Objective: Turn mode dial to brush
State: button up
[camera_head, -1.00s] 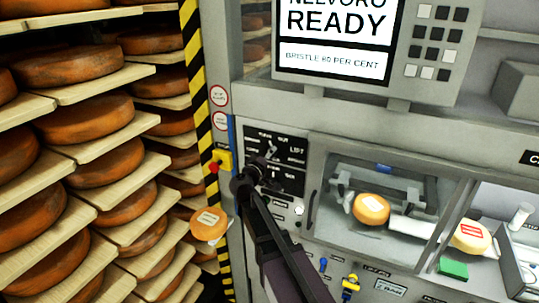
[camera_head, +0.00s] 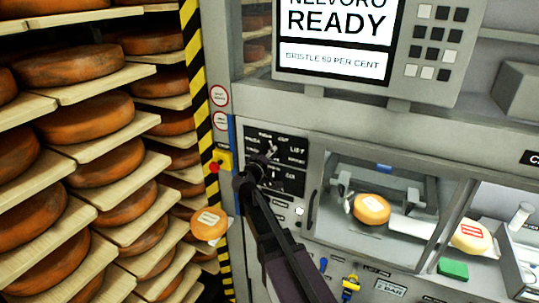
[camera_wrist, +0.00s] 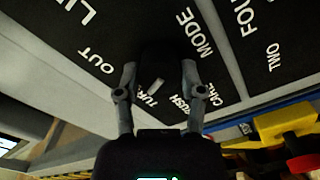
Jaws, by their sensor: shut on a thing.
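The mode dial (camera_wrist: 158,65) is a dark knob on a black panel (camera_wrist: 110,25), under the word MODE in the wrist view. A short pale mark on it points towards the label TURN (camera_wrist: 150,97). The label BRUSH (camera_wrist: 181,103) sits beside TURN, with CARE beyond it. My gripper (camera_wrist: 157,82) has one finger on each side of the dial and is shut on it. In the head view my gripper (camera_head: 266,160) is at the black panel, and my arm hides the dial there.
A screen (camera_head: 335,30) reading READY is above. A glazed chamber (camera_head: 385,195) with a cheese wheel (camera_head: 371,209) is right of the panel. A red-and-yellow switch (camera_head: 222,160) and a striped post (camera_head: 200,85) stand close on the left, before the cheese racks.

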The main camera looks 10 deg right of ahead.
jog(key=shift+n, duration=0.4)
jog(key=n, duration=0.4)
jog(key=shift+n, duration=2)
jog(key=o, duration=1.1)
jog(key=shift+o, duration=0.2)
jog(key=shift+f, duration=0.1)
